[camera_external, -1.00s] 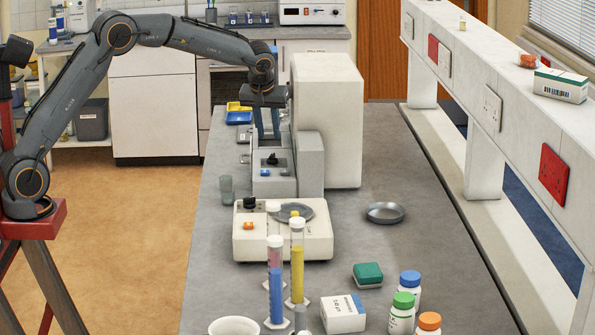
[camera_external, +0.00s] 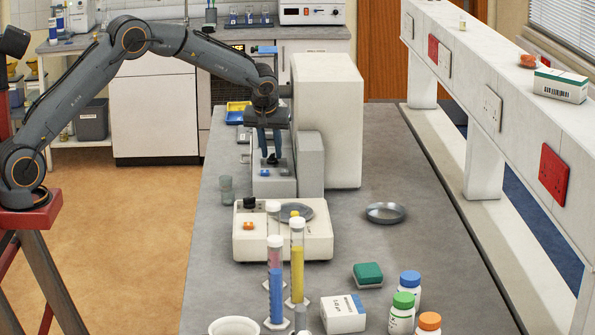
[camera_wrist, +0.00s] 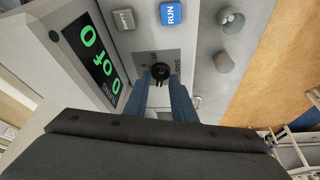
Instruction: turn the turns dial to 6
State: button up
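The turns dial is a small black knob (camera_wrist: 160,71) on a grey plate in the wrist view. Part of the lettering around it is hidden by my fingers. In the external view the black knob (camera_external: 272,159) sits on the low front of the grey machine (camera_external: 309,165). My gripper (camera_external: 268,152) points down over it. In the wrist view my two blue fingers (camera_wrist: 164,84) stand apart, their tips close to either side of the knob; contact is unclear.
A blue RUN button (camera_wrist: 171,14) and a grey button (camera_wrist: 124,19) lie beyond the knob. A tall white housing (camera_external: 328,120) stands right behind the machine. A white device with a round pan (camera_external: 283,238) and measuring cylinders (camera_external: 297,265) stand nearer the camera.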

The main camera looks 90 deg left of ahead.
grip_shut()
jog(key=shift+m, duration=0.4)
jog(key=m, duration=0.1)
jog(key=m+t, duration=0.1)
jog(key=m+h, duration=0.1)
jog(key=shift+s+a+m+t, duration=0.15)
jog(key=shift+s+m+t, duration=0.15)
jog(key=shift+m, duration=0.1)
jog(key=m+t+h+p, duration=0.1)
jog(key=m, duration=0.3)
jog(key=shift+a, duration=0.2)
jog(key=m+h, duration=0.1)
jog(key=m, duration=0.1)
jog(key=m+b, duration=0.1)
jog(key=m, duration=0.1)
jog(key=shift+a+f+m+t+h+b, duration=0.1)
jog(key=shift+a+m+t+h+b, duration=0.1)
jog(key=shift+m+t+h+b, duration=0.15)
jog(key=shift+a+m+h+b, duration=0.1)
jog(key=shift+m+h+b, duration=0.75)
jog(key=shift+m, duration=0.9)
jog(key=shift+s, duration=0.1)
